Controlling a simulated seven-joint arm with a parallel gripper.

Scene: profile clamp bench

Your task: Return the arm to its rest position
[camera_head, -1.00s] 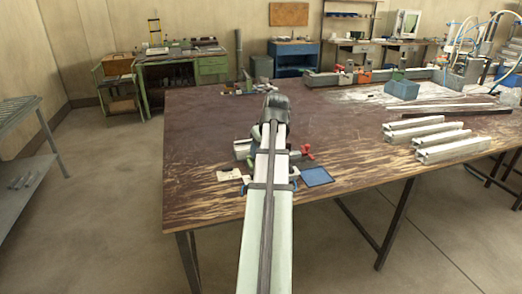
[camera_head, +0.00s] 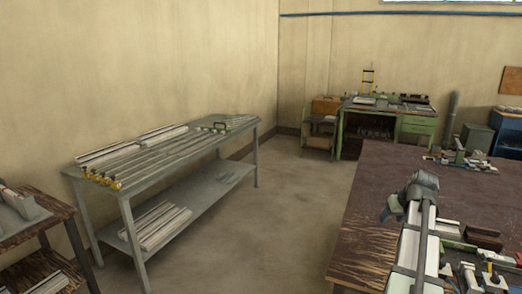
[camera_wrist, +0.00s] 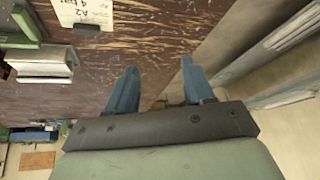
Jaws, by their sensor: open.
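In the wrist view my gripper (camera_wrist: 158,68) shows two blue fingers held apart, with nothing between them. Below them is the worn brown top of the workbench (camera_wrist: 165,25). In the head view my arm (camera_head: 415,240) extends over the left part of the same workbench (camera_head: 365,210), its grey wrist end at the top.
A metal profile piece (camera_wrist: 40,62) and a paper card (camera_wrist: 85,12) lie beside my gripper. Clamp parts (camera_head: 490,275) lie right of my arm. A grey rack (camera_head: 165,155) holding long profiles stands left. Open floor (camera_head: 285,200) lies between.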

